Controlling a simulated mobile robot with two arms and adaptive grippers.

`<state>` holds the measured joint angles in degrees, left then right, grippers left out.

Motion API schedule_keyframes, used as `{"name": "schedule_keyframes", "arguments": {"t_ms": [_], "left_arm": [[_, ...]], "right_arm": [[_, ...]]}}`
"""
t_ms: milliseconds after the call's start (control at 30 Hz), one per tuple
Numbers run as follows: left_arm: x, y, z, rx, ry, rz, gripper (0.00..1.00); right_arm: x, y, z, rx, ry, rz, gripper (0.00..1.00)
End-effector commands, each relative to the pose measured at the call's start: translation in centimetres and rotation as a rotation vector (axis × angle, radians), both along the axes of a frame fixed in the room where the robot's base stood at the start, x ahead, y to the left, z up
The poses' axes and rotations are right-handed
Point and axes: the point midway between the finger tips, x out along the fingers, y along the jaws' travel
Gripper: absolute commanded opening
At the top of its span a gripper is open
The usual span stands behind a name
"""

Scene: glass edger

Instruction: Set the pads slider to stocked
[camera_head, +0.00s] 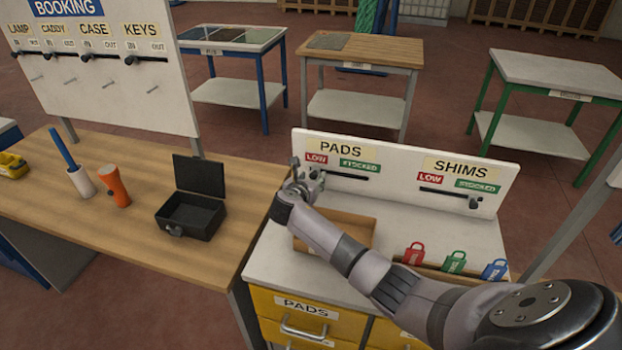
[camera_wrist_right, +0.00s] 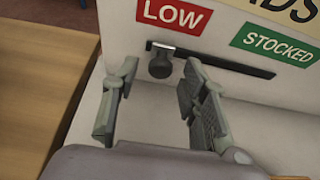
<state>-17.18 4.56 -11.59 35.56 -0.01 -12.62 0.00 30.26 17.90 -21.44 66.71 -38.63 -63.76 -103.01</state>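The PADS slider is a dark horizontal slot (camera_head: 347,176) on the white upright board, under a red LOW label and a green STOCKED label. In the right wrist view, its dark round knob (camera_wrist_right: 160,62) sits at the left end of the slot (camera_wrist_right: 238,68), under LOW. My right gripper (camera_head: 308,174) is at that left end and hides the knob in the head view. In the wrist view the right gripper (camera_wrist_right: 158,85) is open, its fingers on either side of the knob's line; I cannot tell whether either touches it. My left gripper is out of view.
The SHIMS slider knob (camera_head: 473,203) is at the STOCKED end on the same board (camera_head: 405,158). Below stand a wooden tray (camera_head: 360,225) and several padlock-shaped tags, red, green and blue. A wooden bench (camera_head: 235,235) with an open black case (camera_head: 190,215) is on the left.

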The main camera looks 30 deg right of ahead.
Motion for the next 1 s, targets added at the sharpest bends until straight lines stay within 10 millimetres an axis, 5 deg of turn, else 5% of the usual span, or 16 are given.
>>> {"name": "schedule_keyframes", "arguments": {"t_ms": [200, 800, 1000], "left_arm": [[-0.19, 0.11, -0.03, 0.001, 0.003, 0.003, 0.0], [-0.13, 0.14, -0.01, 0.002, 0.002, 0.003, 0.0], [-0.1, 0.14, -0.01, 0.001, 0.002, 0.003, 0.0]], "right_arm": [[0.02, 0.02, 0.01, 0.001, -0.001, 0.0, 0.4], [0.0, 0.04, 0.01, 0.0, 0.0, 0.0, 0.0], [0.0, 0.05, 0.02, 0.0, 0.0, 0.0, 0.0]]}}
